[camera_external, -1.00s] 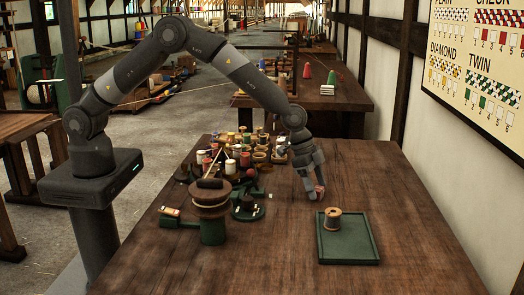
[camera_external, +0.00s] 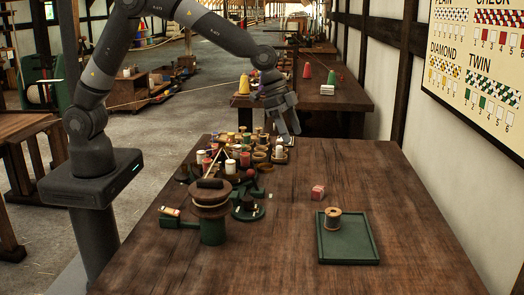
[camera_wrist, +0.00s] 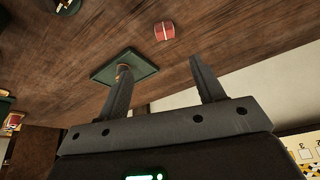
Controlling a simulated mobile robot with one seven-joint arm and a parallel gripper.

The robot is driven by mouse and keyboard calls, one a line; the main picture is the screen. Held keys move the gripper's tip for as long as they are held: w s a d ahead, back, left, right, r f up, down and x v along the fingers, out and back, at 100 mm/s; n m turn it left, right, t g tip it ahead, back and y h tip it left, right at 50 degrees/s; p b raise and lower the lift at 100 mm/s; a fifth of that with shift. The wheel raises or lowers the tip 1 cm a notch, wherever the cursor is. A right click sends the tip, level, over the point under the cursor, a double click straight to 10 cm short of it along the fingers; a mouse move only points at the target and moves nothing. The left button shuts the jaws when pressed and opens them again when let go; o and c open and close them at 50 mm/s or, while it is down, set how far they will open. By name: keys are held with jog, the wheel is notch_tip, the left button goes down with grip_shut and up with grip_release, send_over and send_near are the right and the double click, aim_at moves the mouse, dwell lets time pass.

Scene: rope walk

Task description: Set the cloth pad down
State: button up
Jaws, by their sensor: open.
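The cloth pad, a small red and pinkish block (camera_external: 318,192), lies on the wooden table behind the green tray. It also shows in the wrist view (camera_wrist: 164,31), apart from the fingers. My gripper (camera_external: 287,134) is raised above the back part of the table, up and to the left of the pad. In the wrist view its two fingers (camera_wrist: 162,80) are spread apart with nothing between them.
A green tray (camera_external: 347,259) holds a wooden spool (camera_external: 332,222) at its back left. A winding device (camera_external: 211,208) and several spools and pots (camera_external: 231,165) crowd the table's left side. The table's right side is clear.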

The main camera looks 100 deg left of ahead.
jog(key=s+a+r+n+y, duration=0.1)
jog(key=s+r, duration=0.6)
jog(key=s, duration=0.4)
jog(key=s+a+r+n, duration=0.1)
jog(key=s+r, duration=0.6)
jog(key=s, duration=0.4)
jog(key=s+a+f+n+t, duration=0.1)
jog(key=s+f+n, duration=0.1)
jog(key=s, duration=1.7)
jog(key=shift+s+a+y, duration=0.3)
jog(key=shift+s+a, duration=0.05)
jog(key=shift+s, duration=0.05)
